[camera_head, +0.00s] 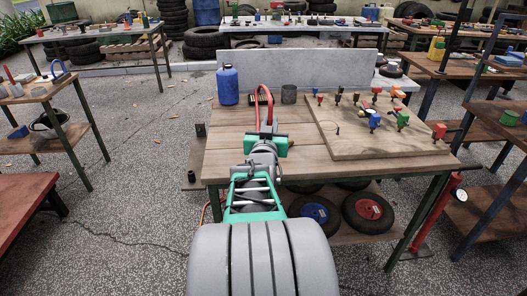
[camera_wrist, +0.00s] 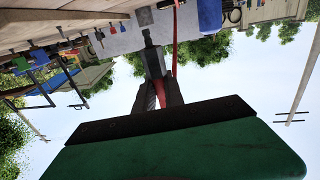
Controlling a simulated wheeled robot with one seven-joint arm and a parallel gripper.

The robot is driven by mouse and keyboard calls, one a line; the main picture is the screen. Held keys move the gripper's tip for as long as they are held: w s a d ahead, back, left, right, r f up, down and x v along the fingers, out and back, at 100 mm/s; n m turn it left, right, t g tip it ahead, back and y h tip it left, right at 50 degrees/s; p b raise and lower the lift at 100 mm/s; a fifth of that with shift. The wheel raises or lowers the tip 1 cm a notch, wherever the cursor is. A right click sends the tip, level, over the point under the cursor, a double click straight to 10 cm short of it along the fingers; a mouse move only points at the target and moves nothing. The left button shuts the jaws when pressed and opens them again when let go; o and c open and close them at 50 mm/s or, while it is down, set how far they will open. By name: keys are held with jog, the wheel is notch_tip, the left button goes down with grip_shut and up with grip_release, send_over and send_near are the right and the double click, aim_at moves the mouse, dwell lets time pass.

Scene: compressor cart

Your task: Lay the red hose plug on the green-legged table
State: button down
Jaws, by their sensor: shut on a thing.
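My gripper (camera_head: 265,146) reaches over the front part of a wooden-topped table (camera_head: 240,160) with dark green legs. In the wrist view the dark fingers (camera_wrist: 163,94) are shut on a grey metal piece with red on it, which I take for the red hose plug (camera_wrist: 152,62). A red hose (camera_wrist: 175,35) runs from it. In the head view the red hose (camera_head: 268,90) makes a tall loop just beyond the gripper. The gripper hides most of the plug there, and I cannot tell whether it touches the tabletop.
A blue bottle (camera_head: 228,85) and a grey cup (camera_head: 289,94) stand at the back of the table. A board (camera_head: 350,145) with several coloured fittings covers its right side. Wheels (camera_head: 368,211) lie on the shelf below. Other tables stand left (camera_head: 40,93), right and behind. The table's front left is bare.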

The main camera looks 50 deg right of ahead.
jog(key=w+d+f+b, duration=0.1)
jog(key=f+b, duration=0.1)
jog(key=f, duration=0.1)
jog(key=w+f+b, duration=0.1)
jog(key=w+f, duration=0.1)
jog(key=f, duration=0.1)
jog(key=w+d+f+b, duration=0.1)
jog(key=f+b, duration=0.1)
jog(key=shift+w+d+f+b, duration=0.15)
jog(key=shift+d+f+b, duration=0.15)
jog(key=shift+d+f, duration=0.1)
jog(key=shift+r, duration=0.15)
jog(key=shift+f, duration=0.25)
jog(key=c, duration=1.4)
grip_release()
jog(key=shift+c, duration=0.2)
jog(key=shift+r, duration=0.15)
jog(key=shift+a+r+p, duration=0.1)
jog(key=shift+a+p, duration=0.1)
jog(key=shift+p, duration=0.4)
jog(key=v, duration=0.7)
jog(key=shift+s+a, duration=0.1)
jog(key=shift+s, duration=0.4)
